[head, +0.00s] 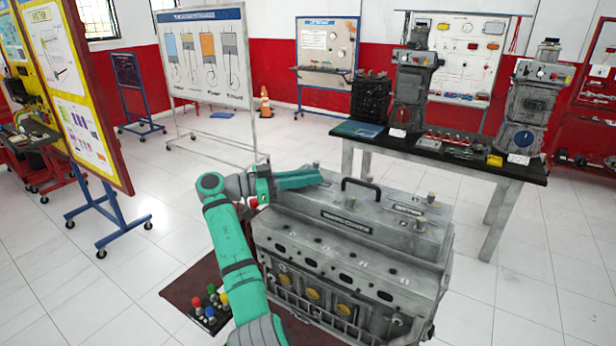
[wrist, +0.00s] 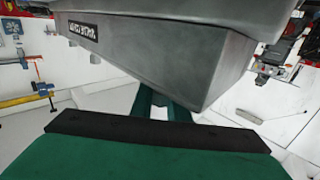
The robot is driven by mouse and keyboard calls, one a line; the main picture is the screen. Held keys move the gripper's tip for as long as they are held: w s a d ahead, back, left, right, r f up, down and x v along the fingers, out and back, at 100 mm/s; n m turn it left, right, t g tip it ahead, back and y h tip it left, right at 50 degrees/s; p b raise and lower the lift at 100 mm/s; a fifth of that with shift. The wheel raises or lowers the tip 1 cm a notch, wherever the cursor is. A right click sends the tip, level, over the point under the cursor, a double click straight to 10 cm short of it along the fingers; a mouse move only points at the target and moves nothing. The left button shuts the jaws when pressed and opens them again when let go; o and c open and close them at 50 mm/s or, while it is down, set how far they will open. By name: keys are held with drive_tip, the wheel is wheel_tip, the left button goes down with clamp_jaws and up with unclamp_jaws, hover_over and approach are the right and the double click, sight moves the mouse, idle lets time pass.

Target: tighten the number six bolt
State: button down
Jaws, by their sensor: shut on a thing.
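The grey engine block (head: 345,255) stands in the middle of the head view, with a raised cover (head: 335,215) on top. Bolts with light heads stand on the cover, one at its near right corner (head: 420,223) and one at its right end (head: 431,198). I cannot read any bolt numbers. My teal gripper (head: 318,176) reaches over the cover's far left end, its fingers shut at a bolt there that they mostly hide. In the wrist view the cover (wrist: 160,45) fills the top middle, and my fingers (wrist: 155,105) pass behind its lower edge.
A black carrying handle (head: 361,182) arches above the cover near my fingers. A black-topped table (head: 470,165) with engine parts stands behind to the right. Display boards (head: 205,58) stand behind and at left.

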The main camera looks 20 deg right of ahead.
drive_tip(key=shift+s+m+g, duration=0.2)
drive_tip(key=shift+m+g, duration=0.4)
drive_tip(key=shift+g, duration=0.3)
drive_tip(key=shift+s+m+g+y, duration=0.2)
drive_tip(key=shift+m+g+y, duration=0.3)
drive_tip(key=shift+g, duration=0.4)
drive_tip(key=c, duration=1.7)
unclamp_jaws()
drive_tip(key=shift+v, duration=3.8)
drive_tip(key=shift+f, duration=0.1)
